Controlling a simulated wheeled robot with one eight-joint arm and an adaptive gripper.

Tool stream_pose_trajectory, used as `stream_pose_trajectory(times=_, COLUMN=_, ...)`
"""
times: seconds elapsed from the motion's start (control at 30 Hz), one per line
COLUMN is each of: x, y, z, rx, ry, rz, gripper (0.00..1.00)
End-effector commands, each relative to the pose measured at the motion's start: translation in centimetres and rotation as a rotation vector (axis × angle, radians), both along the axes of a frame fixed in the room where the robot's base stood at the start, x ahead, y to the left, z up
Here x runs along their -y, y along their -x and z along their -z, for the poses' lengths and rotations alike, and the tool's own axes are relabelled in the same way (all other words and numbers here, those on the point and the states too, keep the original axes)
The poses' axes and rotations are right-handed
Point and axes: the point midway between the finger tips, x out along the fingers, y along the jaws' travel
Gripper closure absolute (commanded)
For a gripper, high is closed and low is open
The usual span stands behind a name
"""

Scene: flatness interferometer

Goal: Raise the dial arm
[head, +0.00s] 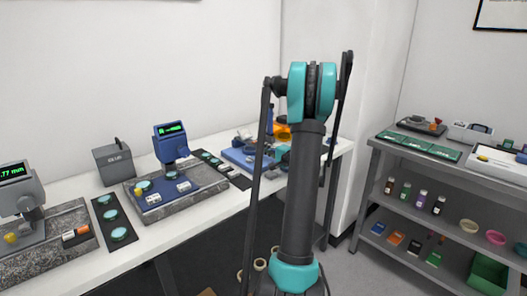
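I cannot single out the dial arm for certain. A blue gauge head (171,142) with a lit green display stands over a speckled stone base (207,177) on the white bench. A grey gauge (22,190) reading "77 mm" stands on another stone base (72,218) at the left. A blue fixture (238,154) sits farther along the bench, partly covered by my arm. My arm rises through the middle of the view. A small teal part shows behind it near the blue fixture, but no fingertips can be made out.
A grey box (114,163) stands behind the gauges. Dark strips with round glass pieces (119,234) lie on the bench (140,243). An orange object (283,130) is partly hidden behind my arm. A grey shelf unit (385,193) with bottles and trays stands at the right, with floor between it and the bench.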

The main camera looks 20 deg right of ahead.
Motion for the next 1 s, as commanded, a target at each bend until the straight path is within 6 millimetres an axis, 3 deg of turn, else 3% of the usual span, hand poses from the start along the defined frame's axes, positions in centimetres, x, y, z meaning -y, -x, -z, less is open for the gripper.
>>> stream_pose_trajectory(times=0.47, x=-0.4, y=-0.9, z=-5.6, rx=-0.279, ry=0.102, rz=-0.001, gripper=1.00)
stream_pose_trajectory(times=1.0, x=-1.7, y=-4.4, z=-11.5, rx=-0.643, ry=0.236, rz=-0.001, gripper=1.00)
